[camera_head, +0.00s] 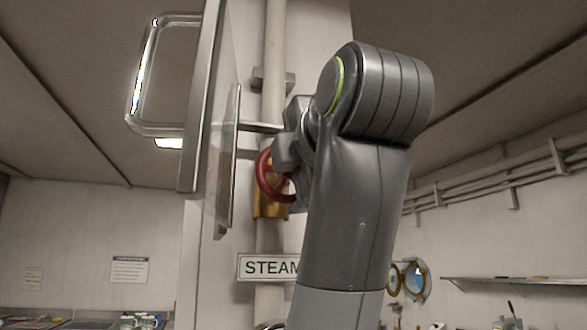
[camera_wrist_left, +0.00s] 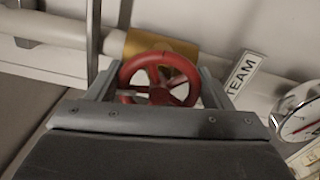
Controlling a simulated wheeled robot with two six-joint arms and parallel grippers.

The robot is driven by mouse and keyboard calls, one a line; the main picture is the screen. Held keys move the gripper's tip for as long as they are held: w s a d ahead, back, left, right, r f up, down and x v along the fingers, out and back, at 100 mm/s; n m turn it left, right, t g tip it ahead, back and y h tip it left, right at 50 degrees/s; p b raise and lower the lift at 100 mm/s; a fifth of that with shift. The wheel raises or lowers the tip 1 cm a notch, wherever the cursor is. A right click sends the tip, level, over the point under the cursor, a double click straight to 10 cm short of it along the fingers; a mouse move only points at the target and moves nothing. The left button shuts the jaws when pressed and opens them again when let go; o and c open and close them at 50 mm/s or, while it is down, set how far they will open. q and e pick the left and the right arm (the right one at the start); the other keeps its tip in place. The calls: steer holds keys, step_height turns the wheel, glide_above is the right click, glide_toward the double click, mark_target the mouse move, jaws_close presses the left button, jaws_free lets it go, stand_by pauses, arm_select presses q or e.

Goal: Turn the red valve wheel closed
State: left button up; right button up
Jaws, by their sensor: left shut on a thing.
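The red valve wheel (camera_head: 265,180) is mounted on a brass valve body (camera_head: 268,208) on a vertical pipe, above a STEAM sign (camera_head: 268,267). My left arm hides its right part in the head view. My left gripper (camera_head: 284,172) is at the wheel, with its fingertips mostly hidden there. In the left wrist view, the spoked wheel (camera_wrist_left: 160,98) sits between the two fingers of the gripper (camera_wrist_left: 158,88), one on each side of its rim. The gripper is shut on the wheel. My right gripper is not in view.
A metal-edged door panel (camera_head: 202,95) with a chrome handle (camera_head: 133,85) stands open just left of the valve. In the left wrist view, a round gauge (camera_wrist_left: 298,112) is at the right. A wall shelf (camera_head: 515,281) is far right.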

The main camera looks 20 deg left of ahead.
arm_select(q)
steer(key=shift+f+m, duration=0.15)
steer(key=shift+m, duration=0.85)
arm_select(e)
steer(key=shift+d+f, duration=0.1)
arm_select(q)
steer(key=o, duration=1)
steer(key=shift+w, duration=0.1)
steer(key=shift+c, duration=0.2)
